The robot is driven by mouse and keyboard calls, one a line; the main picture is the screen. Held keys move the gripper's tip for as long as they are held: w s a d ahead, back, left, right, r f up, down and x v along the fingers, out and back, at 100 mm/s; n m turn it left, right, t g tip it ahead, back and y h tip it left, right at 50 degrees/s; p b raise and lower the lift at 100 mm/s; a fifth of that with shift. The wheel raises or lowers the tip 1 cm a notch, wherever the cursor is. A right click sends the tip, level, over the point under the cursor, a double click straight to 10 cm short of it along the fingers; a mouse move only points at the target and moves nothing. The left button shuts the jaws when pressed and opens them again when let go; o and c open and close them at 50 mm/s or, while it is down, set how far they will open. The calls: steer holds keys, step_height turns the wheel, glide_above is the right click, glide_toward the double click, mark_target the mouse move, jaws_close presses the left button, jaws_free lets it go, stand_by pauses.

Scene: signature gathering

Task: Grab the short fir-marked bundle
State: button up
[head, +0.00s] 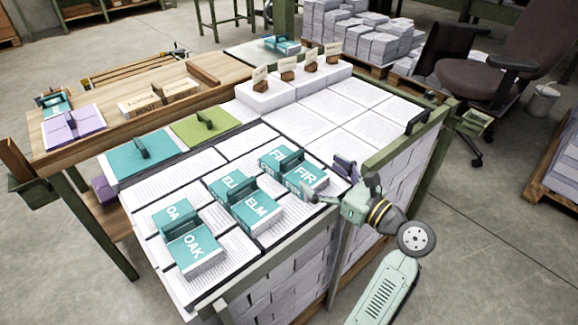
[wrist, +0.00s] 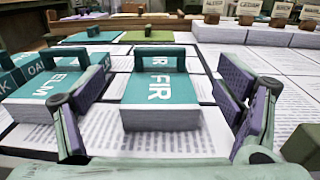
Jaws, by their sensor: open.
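The fir-marked bundle (head: 306,174) is a white paper stack with a teal cover reading FIR and a dark teal handle across it. It lies on the paper-covered table, right of the elm bundle (head: 258,210). In the wrist view the fir bundle (wrist: 160,90) is centred, its near end facing me. My gripper (head: 328,180) is open at the bundle's right end. In the wrist view the purple-padded fingers of my gripper (wrist: 166,80) stand wide apart to its left and right. I see no grip on it; whether a finger touches it I cannot tell.
The oak bundle (head: 190,243) lies at the near left. A teal board (head: 150,158) and a green board (head: 205,126), each with a handle, lie behind. Small signs on white stacks (head: 268,97) stand at the back. A black handle (head: 416,122) is on the right edge.

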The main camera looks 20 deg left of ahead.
mark_target(295, 158)
steer(key=p+x, duration=0.1)
steer(key=x, duration=0.7)
steer(key=shift+w+a+f, duration=0.15)
steer(key=shift+a, duration=0.05)
steer(key=shift+c, duration=0.5)
steer(key=c, duration=1.4)
